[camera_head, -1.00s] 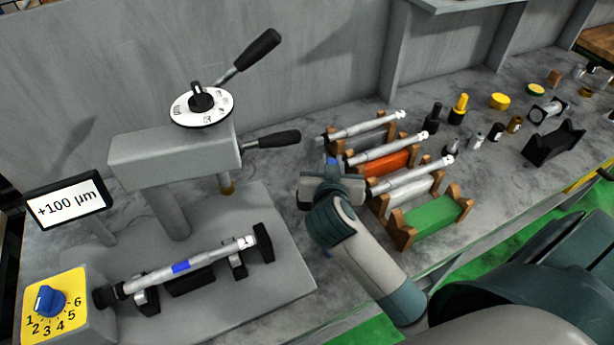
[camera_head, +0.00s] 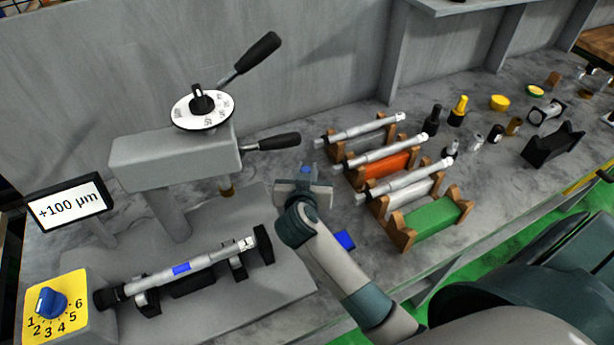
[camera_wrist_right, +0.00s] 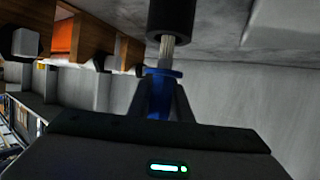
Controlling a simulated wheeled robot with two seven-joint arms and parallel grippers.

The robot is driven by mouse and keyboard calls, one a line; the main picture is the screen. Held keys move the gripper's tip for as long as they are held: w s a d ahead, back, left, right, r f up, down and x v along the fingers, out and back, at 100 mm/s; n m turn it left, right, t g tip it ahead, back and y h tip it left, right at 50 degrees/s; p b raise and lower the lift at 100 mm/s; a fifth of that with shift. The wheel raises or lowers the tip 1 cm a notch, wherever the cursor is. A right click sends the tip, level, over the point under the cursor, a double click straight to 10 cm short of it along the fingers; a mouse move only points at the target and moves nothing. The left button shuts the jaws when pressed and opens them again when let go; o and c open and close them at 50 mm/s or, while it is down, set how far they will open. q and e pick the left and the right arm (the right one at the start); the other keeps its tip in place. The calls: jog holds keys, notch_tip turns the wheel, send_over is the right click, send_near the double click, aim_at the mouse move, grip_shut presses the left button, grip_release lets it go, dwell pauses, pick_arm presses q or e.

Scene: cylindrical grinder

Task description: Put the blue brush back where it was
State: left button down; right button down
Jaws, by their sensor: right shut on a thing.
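My right gripper (camera_head: 304,180) is over the bench, just below and right of the machine's lower black lever. In the right wrist view its fingers (camera_wrist_right: 160,97) are shut on the blue brush (camera_wrist_right: 160,85). Pale bristles or a pale shaft extend from the blue part toward a black cylinder (camera_wrist_right: 171,18). I cannot tell whether they touch or are joined. In the head view only a small blue part of the brush (camera_head: 305,169) shows above the gripper. A blue block (camera_head: 345,240) sits on the bench right of my forearm. My left gripper is out of view.
The grinder (camera_head: 175,158) carries a shaft with a blue band (camera_head: 182,268). Its display (camera_head: 66,205) reads +100 µm. Wooden-ended racks, one orange (camera_head: 384,172) and one green (camera_head: 432,222), stand to the right. Small bottles and a black stand (camera_head: 553,146) are behind.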

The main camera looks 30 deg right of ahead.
jog(key=shift+f, duration=1.25)
jog(key=shift+f+p, duration=0.35)
jog(key=shift+f, duration=0.1)
jog(key=c, duration=1.6)
grip_release()
jog(key=shift+r+b, duration=0.25)
jog(key=shift+b, duration=0.05)
jog(key=shift+s+r, duration=0.1)
jog(key=shift+r, duration=0.15)
jog(key=b+v, duration=0.1)
jog(key=v, duration=1)
jog(key=shift+s+a+r, duration=0.1)
jog(key=shift+s+a, duration=0.15)
jog(key=shift+s, duration=0.05)
